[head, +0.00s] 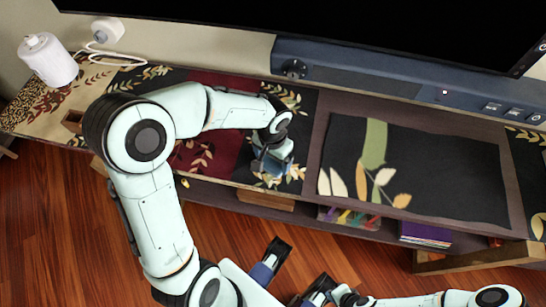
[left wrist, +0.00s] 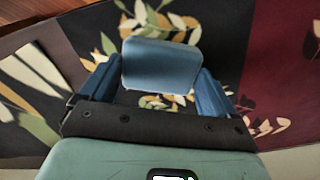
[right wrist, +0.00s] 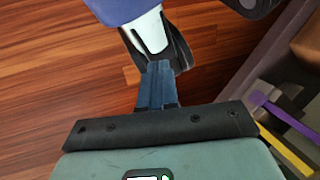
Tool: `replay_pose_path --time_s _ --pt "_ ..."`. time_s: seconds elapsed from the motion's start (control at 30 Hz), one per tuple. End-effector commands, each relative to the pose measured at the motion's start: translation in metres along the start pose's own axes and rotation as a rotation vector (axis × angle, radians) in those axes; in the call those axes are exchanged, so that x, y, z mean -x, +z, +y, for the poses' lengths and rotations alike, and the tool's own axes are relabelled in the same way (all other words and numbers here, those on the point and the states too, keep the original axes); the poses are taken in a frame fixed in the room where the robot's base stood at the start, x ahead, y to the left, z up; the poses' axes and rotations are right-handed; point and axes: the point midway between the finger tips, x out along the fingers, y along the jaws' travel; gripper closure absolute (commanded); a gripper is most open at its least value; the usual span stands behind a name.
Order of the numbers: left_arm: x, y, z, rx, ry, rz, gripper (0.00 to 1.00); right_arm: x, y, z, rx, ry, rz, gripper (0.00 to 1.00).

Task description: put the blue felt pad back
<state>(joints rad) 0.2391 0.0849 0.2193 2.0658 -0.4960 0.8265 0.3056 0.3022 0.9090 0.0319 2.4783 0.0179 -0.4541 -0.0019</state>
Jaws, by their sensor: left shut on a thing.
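The blue felt pad (left wrist: 162,66) sits between the two blue fingers of my left gripper (left wrist: 158,85), which is shut on it. In the head view my left gripper (head: 272,160) points down over the dark leaf-patterned part of the long shelf top, and the pad is mostly hidden there. I cannot tell whether the pad touches the surface. My right gripper (right wrist: 157,75) is shut with its blue fingers together and empty, over the wooden floor beside the shelf.
A black leaf-patterned mat (head: 440,160) lies to the right on the shelf top. A white cylinder (head: 47,60) and a white plug with a cable (head: 107,30) stand at the far left. A dark screen hangs along the back.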

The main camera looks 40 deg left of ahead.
Motion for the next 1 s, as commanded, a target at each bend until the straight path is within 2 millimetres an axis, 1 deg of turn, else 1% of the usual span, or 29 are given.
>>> replay_pose_path --time_s 0.33,0.37,0.67,0.77,0.87,1.0 --pt "-0.002 0.000 0.000 0.000 0.000 0.001 0.35 -0.001 -0.003 0.001 -0.001 0.000 0.007 1.00" --pt "-0.001 0.000 0.000 0.001 0.000 0.001 0.01 -0.001 -0.003 0.001 -0.001 0.000 0.007 1.00" --pt "0.002 0.000 0.000 0.001 0.000 0.001 0.00 0.001 -0.001 0.000 -0.001 0.000 0.002 1.00" --pt "0.013 -0.001 0.000 0.002 0.000 0.005 0.00 0.005 0.004 -0.002 0.001 -0.001 -0.010 1.00" --pt "0.032 -0.001 0.000 0.002 0.000 0.007 0.00 0.010 0.012 -0.004 0.003 -0.002 -0.033 1.00" --pt "0.064 -0.002 0.000 0.002 -0.001 0.008 0.00 0.017 0.015 -0.005 0.002 0.001 -0.042 1.00"
